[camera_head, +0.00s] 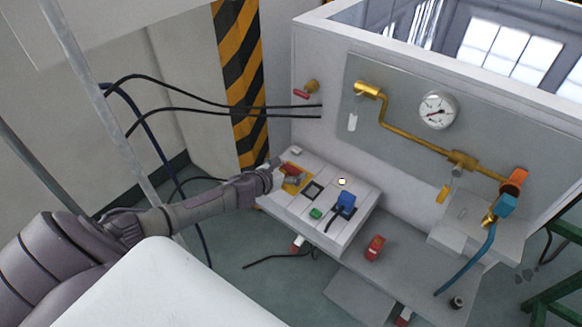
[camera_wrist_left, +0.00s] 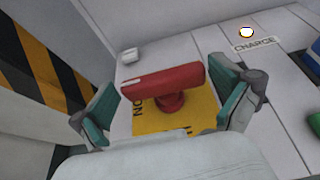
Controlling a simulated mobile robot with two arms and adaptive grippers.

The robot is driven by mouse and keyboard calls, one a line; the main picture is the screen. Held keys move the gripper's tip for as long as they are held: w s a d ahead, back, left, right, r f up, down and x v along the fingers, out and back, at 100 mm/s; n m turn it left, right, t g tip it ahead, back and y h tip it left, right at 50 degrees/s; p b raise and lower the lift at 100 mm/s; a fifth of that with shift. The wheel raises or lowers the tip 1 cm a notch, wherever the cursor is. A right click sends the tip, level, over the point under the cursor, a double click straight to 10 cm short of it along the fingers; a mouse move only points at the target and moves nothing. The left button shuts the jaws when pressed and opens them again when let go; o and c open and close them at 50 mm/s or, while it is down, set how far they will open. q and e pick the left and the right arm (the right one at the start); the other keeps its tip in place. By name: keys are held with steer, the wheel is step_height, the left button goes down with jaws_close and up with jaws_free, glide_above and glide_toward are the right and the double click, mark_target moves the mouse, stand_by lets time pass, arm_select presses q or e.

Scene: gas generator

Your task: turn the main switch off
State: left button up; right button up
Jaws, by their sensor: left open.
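The main switch is a red handle (camera_wrist_left: 165,83) on a yellow plate (camera_wrist_left: 150,118) on the white control panel. In the head view the red handle (camera_head: 289,168) is partly hidden by my gripper, and the yellow plate (camera_head: 296,185) shows beside it. My left gripper (camera_wrist_left: 168,103) is open, with one teal-padded finger on each side of the handle. The letters "ON" show on the plate left of the handle's stem. In the head view my left gripper (camera_head: 279,177) is at the panel's left end. My right gripper is not in view.
A green button (camera_head: 315,213) and a blue connector (camera_head: 345,203) sit right of the switch on the panel. A gauge (camera_head: 437,110) and brass pipe (camera_head: 400,133) are on the wall behind. Black cables (camera_head: 200,100) hang at left near a striped pillar (camera_head: 238,80).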

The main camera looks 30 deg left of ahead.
arm_select(q)
steer(key=shift+w+f, duration=0.2)
steer(key=shift+w, duration=0.35)
steer(key=c, duration=1.3)
